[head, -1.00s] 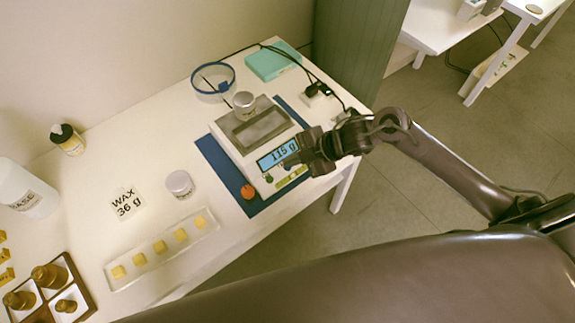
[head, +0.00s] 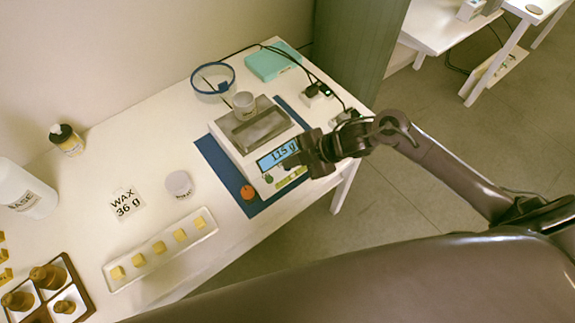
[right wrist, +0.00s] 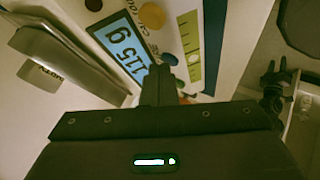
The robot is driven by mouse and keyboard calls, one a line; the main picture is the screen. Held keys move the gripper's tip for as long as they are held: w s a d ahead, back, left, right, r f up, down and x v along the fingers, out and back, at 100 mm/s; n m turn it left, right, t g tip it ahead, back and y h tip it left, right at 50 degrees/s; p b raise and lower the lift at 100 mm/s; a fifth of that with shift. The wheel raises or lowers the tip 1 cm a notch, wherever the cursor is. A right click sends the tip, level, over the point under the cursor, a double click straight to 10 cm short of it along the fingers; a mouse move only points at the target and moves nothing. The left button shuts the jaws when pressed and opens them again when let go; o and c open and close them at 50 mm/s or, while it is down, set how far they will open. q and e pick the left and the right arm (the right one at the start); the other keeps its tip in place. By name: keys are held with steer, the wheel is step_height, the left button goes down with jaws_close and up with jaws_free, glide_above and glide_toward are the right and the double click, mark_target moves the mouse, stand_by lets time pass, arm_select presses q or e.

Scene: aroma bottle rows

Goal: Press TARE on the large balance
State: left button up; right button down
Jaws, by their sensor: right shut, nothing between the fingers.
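The large balance (head: 238,148) stands on a blue mat (head: 215,158) on the white table. Its lit display (head: 274,158) reads about 115 g, and it also shows in the right wrist view (right wrist: 122,42). Round buttons lie below the display; a green one (head: 268,179) shows in the head view, and a brown one (right wrist: 152,15) in the right wrist view. My right gripper (head: 306,158) is shut and empty over the right end of the front panel. Its fingertips hide part of the panel; contact cannot be told. My left gripper is not in view.
Cables run behind the balance. A teal box (head: 272,62) stands at the back.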

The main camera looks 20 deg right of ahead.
steer(key=shift+r+p, duration=0.75)
steer(key=shift+r, duration=0.05)
step_height(320, 180, up, 5)
steer(key=p, duration=0.4)
steer(key=shift+p, duration=0.3)
stand_by(0.7)
